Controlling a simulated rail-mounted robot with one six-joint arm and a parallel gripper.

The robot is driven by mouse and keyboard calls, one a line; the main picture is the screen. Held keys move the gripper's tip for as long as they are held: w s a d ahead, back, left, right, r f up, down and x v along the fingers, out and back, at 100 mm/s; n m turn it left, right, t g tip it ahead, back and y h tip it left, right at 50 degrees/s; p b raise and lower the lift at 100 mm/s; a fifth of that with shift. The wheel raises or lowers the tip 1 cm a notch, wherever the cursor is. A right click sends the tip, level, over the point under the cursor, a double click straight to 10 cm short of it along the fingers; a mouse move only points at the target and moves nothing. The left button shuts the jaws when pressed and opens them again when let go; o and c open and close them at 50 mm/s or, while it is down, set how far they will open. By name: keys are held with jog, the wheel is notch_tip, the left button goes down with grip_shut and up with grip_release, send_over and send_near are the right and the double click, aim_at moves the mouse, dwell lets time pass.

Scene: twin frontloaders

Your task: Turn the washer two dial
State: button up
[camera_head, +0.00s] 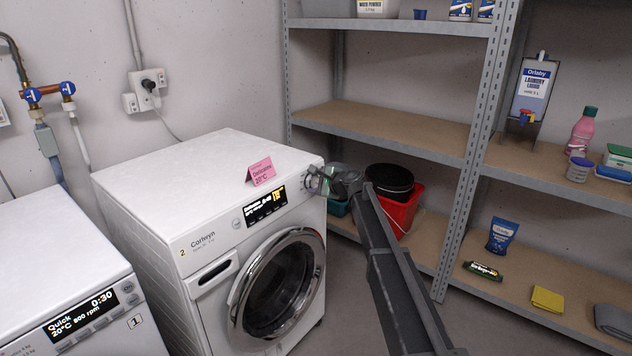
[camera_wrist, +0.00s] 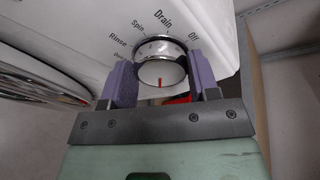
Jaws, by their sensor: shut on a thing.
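Washer two (camera_head: 205,260) is the white frontloader marked 2, with a round glass door and a lit display (camera_head: 265,207). Its dial (camera_wrist: 162,70) is a silver knob with a red mark on its face. The labels Rinse, Spin, Drain and Off show around it in the wrist view. My gripper (camera_wrist: 160,82) is shut on the dial, with one purple finger pad on each side. In the head view my gripper (camera_head: 322,181) is at the front panel's right end and hides most of the dial.
A pink card (camera_head: 261,171) reading Delicates 20°C stands on washer two. Washer one (camera_head: 60,270) is at the left, its display reading Quick 20°C. Metal shelving (camera_head: 395,130) stands close on the right, with a red bucket (camera_head: 400,212) beside my arm.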

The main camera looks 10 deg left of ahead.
jog(key=shift+m, duration=0.7)
jog(key=o, duration=0.9)
jog(key=shift+o, duration=0.2)
jog(key=p+v, duration=0.3)
jog(key=v, duration=0.7)
jog(key=shift+d+r+p, duration=0.2)
jog(key=shift+d+p, duration=0.15)
jog(key=shift+p, duration=0.05)
jog(key=shift+s, duration=0.15)
